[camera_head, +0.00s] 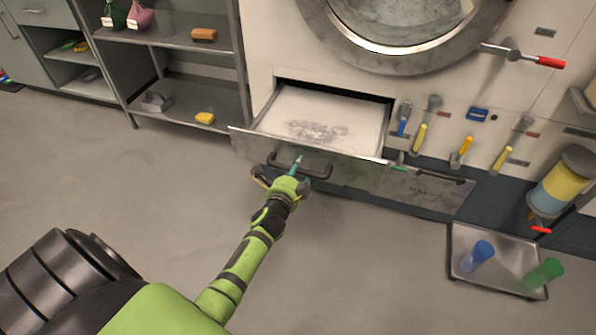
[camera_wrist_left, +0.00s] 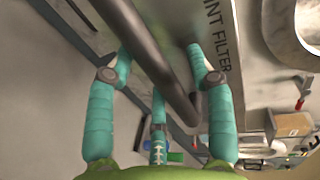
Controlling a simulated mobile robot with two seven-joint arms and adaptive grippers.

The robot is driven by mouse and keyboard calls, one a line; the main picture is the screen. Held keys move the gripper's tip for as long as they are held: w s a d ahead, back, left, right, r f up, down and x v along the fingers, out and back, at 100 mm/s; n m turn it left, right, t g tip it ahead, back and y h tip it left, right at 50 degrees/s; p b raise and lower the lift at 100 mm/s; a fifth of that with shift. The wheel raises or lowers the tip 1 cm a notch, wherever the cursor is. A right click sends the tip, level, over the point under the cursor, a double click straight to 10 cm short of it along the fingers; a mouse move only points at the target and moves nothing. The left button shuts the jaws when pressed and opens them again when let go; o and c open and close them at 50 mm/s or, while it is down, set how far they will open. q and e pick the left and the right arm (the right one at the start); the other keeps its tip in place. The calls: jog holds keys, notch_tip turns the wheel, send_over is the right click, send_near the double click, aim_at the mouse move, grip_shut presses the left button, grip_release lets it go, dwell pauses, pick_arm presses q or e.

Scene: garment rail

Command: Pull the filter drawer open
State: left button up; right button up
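The filter drawer (camera_head: 355,168) stands pulled out of the white machine, its tray holding a grey, speckled patch of lint (camera_head: 318,130). Its dark bar handle (camera_head: 315,174) is on the front panel; the handle also crosses the left wrist view (camera_wrist_left: 150,55) diagonally, beside the printed word FILTER. My left gripper (camera_head: 282,172) is at the left part of the handle. In the left wrist view its teal fingers (camera_wrist_left: 160,75) are spread around the bar, with a gap to the right finger; contact is unclear. My right gripper is not in view.
A second, closed drawer front (camera_head: 425,188) is right of the filter drawer. A metal tray (camera_head: 470,235) with blue and green cups is on the floor at right. Shelves (camera_head: 180,100) stand left of the machine. The floor in front is clear.

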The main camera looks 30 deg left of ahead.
pick_arm(q)
jog(key=v, duration=1.2)
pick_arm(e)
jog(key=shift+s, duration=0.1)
